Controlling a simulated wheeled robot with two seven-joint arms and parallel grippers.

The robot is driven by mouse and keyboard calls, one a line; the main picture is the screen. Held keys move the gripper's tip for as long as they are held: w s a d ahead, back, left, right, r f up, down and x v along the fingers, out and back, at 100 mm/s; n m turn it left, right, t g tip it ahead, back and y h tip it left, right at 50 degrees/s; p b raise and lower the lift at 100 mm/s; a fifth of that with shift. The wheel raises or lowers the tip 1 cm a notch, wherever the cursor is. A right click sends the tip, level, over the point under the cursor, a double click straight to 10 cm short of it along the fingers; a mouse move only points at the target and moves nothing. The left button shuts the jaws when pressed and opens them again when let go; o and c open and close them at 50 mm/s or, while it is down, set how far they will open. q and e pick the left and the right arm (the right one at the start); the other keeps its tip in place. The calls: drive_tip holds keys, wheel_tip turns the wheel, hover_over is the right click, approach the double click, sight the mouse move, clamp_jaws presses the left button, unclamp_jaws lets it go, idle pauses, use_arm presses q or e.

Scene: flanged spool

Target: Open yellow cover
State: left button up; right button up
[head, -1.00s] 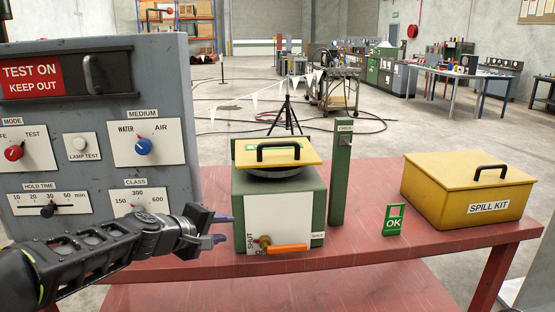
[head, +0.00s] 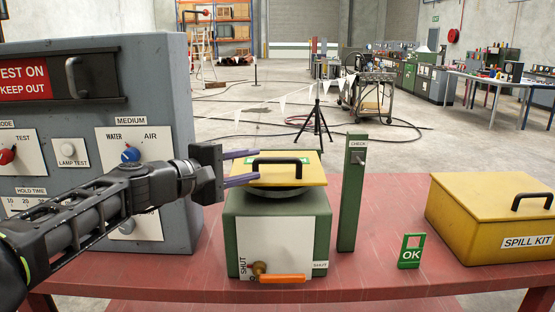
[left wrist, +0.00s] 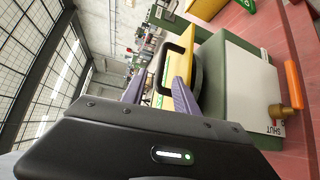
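The yellow cover (head: 308,180) is a flat plate with a black arched handle (head: 277,160). It lies on top of the green box (head: 232,210), over a round dark neck, and looks closed. My left gripper (head: 243,167) is open at the cover's left edge, its two purple fingers apart and pointing right toward the handle. In the left wrist view, the handle (left wrist: 183,42) stands ahead of the fingers, and the cover (left wrist: 158,78) shows between them. Whether a finger touches the cover, I cannot tell. My right gripper is not in view.
An orange lever (head: 282,278) is on the box's front. A green CHECK post (head: 350,200) stands close on the right, with an OK sign (head: 411,251) and yellow spill kit box (head: 480,215) beyond. The grey control panel (head: 165,90) stands behind my left arm.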

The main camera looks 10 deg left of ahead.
sight(271, 161)
use_arm(q)
drive_tip(key=p+x, duration=0.1)
drive_tip(key=x, duration=0.7)
drive_tip(key=shift+c, duration=0.3)
clamp_jaws()
idle(1.2)
